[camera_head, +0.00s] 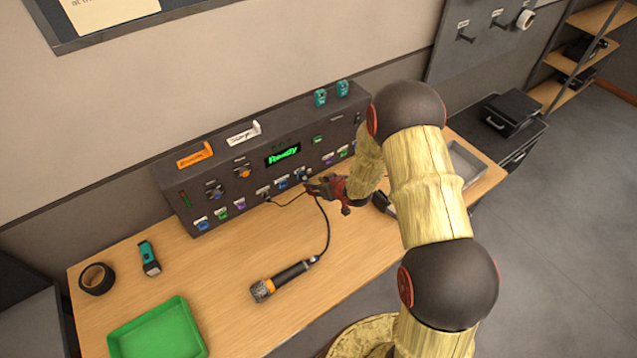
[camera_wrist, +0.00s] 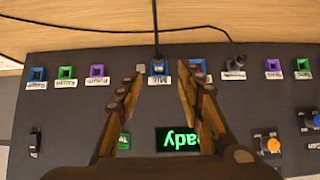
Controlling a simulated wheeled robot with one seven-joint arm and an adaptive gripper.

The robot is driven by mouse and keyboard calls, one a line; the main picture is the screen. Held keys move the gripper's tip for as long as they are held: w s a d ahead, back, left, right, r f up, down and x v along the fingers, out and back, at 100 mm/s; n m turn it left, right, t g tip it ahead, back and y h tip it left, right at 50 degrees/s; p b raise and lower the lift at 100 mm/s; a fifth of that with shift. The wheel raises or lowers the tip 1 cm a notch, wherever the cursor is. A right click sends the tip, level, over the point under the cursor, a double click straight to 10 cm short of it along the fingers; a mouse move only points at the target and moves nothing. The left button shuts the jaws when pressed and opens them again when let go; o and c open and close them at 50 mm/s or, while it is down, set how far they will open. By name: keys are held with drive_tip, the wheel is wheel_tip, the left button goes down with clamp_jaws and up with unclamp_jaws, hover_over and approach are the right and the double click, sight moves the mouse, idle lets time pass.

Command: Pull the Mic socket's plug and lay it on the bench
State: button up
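In the head view this socket (camera_head: 304,175) is beside my fingertips. My gripper (camera_wrist: 160,79) is open, one finger on each side of the Mic socket, and looks empty; contact with the plug cannot be told. It also shows in the head view (camera_head: 312,187). The bench (camera_head: 225,265) is light wood. A microphone (camera_head: 282,282) lies on it, with a cable running up toward my gripper.
A second plug (camera_wrist: 236,64) with a curved cable sits in a nearby socket. The panel (camera_head: 180,190) carries several other coloured ports and a green display. Bare bench lies before the panel.

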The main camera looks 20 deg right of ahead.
sight(304, 179)
drive_tip(key=shift+b+x, duration=1.9)
drive_tip(key=shift+x, duration=1.95)
drive_tip(key=shift+d, duration=0.1)
drive_tip(key=shift+c, duration=0.8)
drive_tip(key=c, duration=0.8)
clamp_jaws()
drive_tip(key=shift+s+d, duration=0.1)
drive_tip(key=shift+s, duration=0.15)
drive_tip(key=shift+s+d, duration=0.2)
drive_tip(key=shift+s, duration=0.45)
drive_tip(key=shift+s+d, duration=0.25)
drive_tip(key=shift+s, duration=0.4)
drive_tip(key=shift+s+d, duration=0.2)
drive_tip(key=shift+s, duration=0.45)
